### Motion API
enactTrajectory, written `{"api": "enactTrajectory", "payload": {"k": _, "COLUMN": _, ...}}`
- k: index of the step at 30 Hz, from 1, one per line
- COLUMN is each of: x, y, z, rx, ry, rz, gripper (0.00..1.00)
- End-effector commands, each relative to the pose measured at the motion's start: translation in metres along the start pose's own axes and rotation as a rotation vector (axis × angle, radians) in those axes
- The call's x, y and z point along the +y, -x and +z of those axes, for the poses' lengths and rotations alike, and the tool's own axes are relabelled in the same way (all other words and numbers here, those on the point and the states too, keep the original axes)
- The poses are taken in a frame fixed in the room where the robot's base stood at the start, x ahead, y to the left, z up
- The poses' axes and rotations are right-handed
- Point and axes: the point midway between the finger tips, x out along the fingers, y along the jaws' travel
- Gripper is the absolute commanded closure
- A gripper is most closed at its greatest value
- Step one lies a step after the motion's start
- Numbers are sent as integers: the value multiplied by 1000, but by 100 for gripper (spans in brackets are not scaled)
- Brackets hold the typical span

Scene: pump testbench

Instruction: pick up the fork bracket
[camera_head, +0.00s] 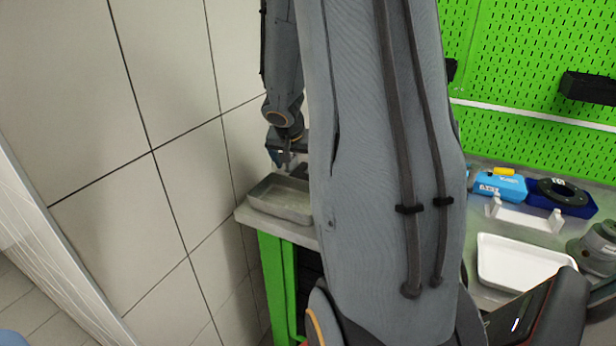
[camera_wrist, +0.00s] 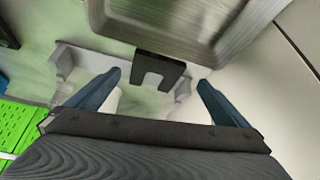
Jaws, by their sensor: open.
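The fork bracket (camera_wrist: 158,69) is a small black U-shaped piece in the wrist view, its two prongs pointing toward my gripper. It lies just ahead of and between the fingertips, next to the metal tray's edge. It appears to rest on or over a pale grey holder (camera_wrist: 66,62); I cannot tell which. My gripper (camera_wrist: 159,77) has its two blue fingers spread apart with nothing clamped between them. In the head view my gripper (camera_head: 284,157) is above the left end of the bench, and the fork bracket cannot be made out there.
A grey metal tray (camera_head: 262,204) sits at the bench's left corner, close to the tiled wall (camera_head: 180,170). Right of my arm are a white tray (camera_head: 520,285), a white holder (camera_head: 525,217), a light blue box (camera_head: 500,186) and a dark blue part (camera_head: 575,204). A green pegboard (camera_head: 540,50) stands behind.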

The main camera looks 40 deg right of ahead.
Motion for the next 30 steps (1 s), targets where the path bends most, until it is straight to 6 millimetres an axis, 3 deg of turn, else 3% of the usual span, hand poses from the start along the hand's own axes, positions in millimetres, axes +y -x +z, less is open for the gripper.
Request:
{"api": "enactTrajectory", "payload": {"k": 11, "x": 4, "y": -44, "z": 0, "rx": -2, "ry": 3, "rz": 0, "gripper": 0}}
{"api": "enactTrajectory", "payload": {"k": 20, "x": 4, "y": -48, "z": -1, "rx": -1, "ry": 2, "rz": -1, "gripper": 0}}
{"api": "enactTrajectory", "payload": {"k": 30, "x": 4, "y": -48, "z": -1, "rx": -1, "ry": 2, "rz": -1, "gripper": 54}}
